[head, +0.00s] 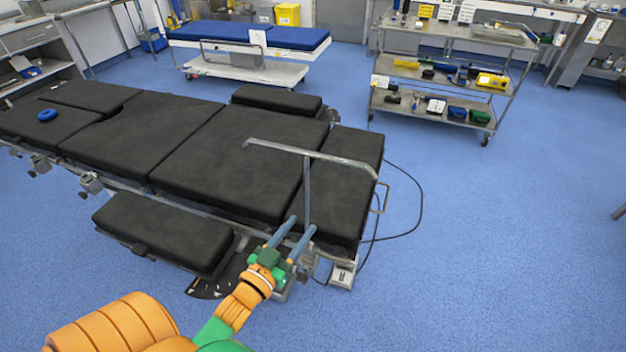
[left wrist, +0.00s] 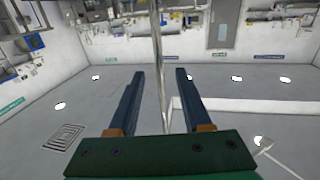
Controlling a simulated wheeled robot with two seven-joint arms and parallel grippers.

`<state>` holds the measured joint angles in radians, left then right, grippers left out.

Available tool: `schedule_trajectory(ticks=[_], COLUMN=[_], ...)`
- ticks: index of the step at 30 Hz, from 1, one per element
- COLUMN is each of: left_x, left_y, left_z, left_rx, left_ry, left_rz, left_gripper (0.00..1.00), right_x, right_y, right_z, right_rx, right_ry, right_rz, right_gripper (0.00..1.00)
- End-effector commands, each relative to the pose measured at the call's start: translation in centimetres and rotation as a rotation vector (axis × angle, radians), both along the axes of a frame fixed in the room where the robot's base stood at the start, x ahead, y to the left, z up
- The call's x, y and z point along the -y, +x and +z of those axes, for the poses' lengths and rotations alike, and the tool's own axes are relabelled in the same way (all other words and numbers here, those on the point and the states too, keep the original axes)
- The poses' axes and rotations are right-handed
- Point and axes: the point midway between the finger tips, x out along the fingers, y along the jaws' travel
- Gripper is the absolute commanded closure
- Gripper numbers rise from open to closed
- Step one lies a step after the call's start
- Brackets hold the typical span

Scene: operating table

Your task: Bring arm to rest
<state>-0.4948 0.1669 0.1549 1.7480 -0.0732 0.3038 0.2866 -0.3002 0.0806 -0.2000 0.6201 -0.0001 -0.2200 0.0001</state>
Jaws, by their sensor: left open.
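My left gripper (head: 302,226) is open beside the near right end of the black operating table (head: 225,150). Its two blue-grey fingers point up toward a metal post (head: 307,190), which carries a bent metal bar (head: 325,158) over the table. In the left wrist view the open fingers (left wrist: 160,72) stand either side of the post (left wrist: 159,60) in the picture. Whether the post lies between them in depth or touches them, I cannot tell. My orange left arm comes in from the bottom left. My right gripper is not in view.
A black side pad (head: 160,230) juts from the table's near side. A blue ring (head: 47,115) lies on the table's left end. A blue-topped trolley (head: 248,38) and a loaded steel cart (head: 440,108) stand behind. The blue floor at right is mostly clear; a black cable (head: 420,205) loops there.

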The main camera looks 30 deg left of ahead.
Motion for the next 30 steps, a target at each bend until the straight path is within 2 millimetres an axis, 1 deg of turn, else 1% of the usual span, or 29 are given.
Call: schedule_trajectory(ticks=[3, 5, 7, 8, 9, 11, 12, 14, 15, 17, 18, 21, 24, 26, 30], left_x=[0.0, 0.1, 0.4, 0.7, 1.3, 2.4, 3.3, 4.5, 5.3, 6.1, 6.5, 6.9, 7.0, 7.0, 7.0], left_y=[0.0, -0.1, -0.7, -1.3, -2.5, -5.2, -7.5, -11.6, -14.5, -19.0, -21.6, -26.8, -29.3, -29.8, -29.8], left_z=[-0.2, -1.4, -5.3, -7.7, -11.4, -17.2, -20.8, -25.4, -27.9, -30.8, -32.1, -33.8, -34.4, -34.4, -34.4], left_rx=[-0.004, -0.04, -0.15, -0.222, -0.335, -0.525, -0.654, -0.842, -0.961, -1.123, -1.216, -1.386, -1.467, -1.481, -1.481], left_ry=[0.0, -0.003, -0.011, -0.013, -0.015, -0.012, -0.004, 0.015, 0.032, 0.059, 0.078, 0.119, 0.14, 0.145, 0.145], left_rz=[0.0, 0.003, 0.01, 0.013, 0.013, 0.002, -0.011, -0.039, -0.062, -0.097, -0.12, -0.166, -0.188, -0.193, -0.192], left_gripper=[0.51, 0.51, 0.51, 0.51, 0.51, 0.51, 0.51, 0.51, 0.51, 0.51, 0.51, 0.51, 0.51, 0.51, 0.51], right_x=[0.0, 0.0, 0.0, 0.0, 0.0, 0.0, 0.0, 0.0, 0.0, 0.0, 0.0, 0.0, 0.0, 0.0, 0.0], right_y=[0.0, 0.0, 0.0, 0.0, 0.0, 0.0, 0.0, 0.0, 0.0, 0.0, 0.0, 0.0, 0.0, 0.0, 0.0], right_z=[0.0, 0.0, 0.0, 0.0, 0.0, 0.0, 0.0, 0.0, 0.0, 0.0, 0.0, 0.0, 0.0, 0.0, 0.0], right_rx=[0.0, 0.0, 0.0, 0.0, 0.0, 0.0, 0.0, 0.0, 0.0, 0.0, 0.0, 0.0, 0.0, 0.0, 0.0], right_ry=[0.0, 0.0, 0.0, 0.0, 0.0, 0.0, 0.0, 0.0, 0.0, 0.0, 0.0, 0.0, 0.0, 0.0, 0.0], right_rz=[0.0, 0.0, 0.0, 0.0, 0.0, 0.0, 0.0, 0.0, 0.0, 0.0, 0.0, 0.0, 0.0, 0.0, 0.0], right_gripper=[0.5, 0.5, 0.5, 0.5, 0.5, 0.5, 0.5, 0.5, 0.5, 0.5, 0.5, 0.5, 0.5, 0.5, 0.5])
